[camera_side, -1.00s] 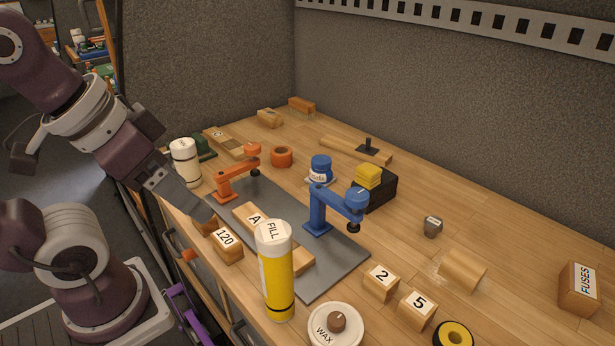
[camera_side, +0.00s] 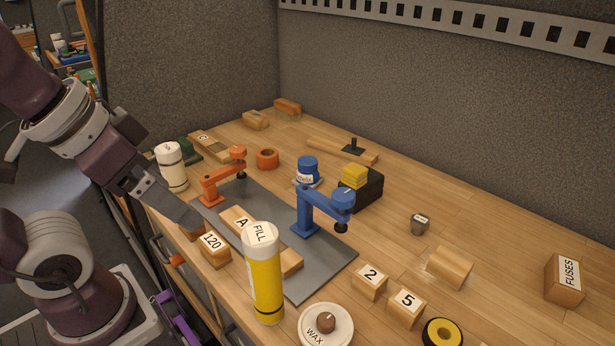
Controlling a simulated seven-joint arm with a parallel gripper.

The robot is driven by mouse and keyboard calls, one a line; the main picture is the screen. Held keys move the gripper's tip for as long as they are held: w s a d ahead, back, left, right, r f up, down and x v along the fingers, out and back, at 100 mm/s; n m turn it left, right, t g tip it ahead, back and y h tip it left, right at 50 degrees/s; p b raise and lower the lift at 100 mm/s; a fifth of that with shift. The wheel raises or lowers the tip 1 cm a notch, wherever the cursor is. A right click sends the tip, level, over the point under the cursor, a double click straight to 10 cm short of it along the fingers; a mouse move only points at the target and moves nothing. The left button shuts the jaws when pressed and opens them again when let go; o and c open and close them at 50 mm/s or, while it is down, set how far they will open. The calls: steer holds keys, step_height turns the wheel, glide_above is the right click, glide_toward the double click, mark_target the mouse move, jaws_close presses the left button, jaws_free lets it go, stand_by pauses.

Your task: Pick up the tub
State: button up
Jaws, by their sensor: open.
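Two things could be the tub, and I cannot tell which is meant. One is a blue jar (camera_side: 307,168) with a blue lid and a white label, standing upright at mid-bench behind the blue clamp. The other is a low round white WAX container (camera_side: 325,326) with a brown knob, at the front edge of the picture. My gripper (camera_side: 193,217) is open at the left edge of the bench, pointing down and right beside the 120 block. It is well apart from both, and its fingertips are seen edge-on.
A grey mat (camera_side: 327,268) carries an orange clamp (camera_side: 222,182), a blue clamp (camera_side: 322,208) and a wooden A piece (camera_side: 237,219). A tall yellow FILL tube (camera_side: 265,280) and the 120 block (camera_side: 214,247) stand near my gripper.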

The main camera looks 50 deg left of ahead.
steer(key=w+r+n+g+h, duration=0.1)
steer(key=w+r+n, duration=0.2)
steer(key=w, duration=0.3)
steer(key=n+g, duration=0.4)
steer(key=n, duration=1.1)
glide_above(308, 172)
steer(key=a, duration=0.1)
steer(key=f, duration=1)
steer(key=shift+s+f, duration=0.35)
steer(key=shift+f, duration=0.05)
steer(key=shift+n+g+y, duration=0.3)
steer(key=shift+n+y, duration=0.2)
steer(key=shift+n, duration=0.4)
steer(key=w+f, duration=0.1)
steer(key=f, duration=0.3)
steer(key=w+f, duration=0.1)
steer(key=f, duration=0.1)
steer(key=shift+w+a, duration=0.25)
steer(key=shift+w, duration=0.05)
steer(key=f, duration=0.6)
steer(key=shift+s+a+f, duration=0.1)
steer(key=shift+s+f, duration=0.1)
steer(key=shift+f, duration=0.2)
steer(key=c, duration=1.5)
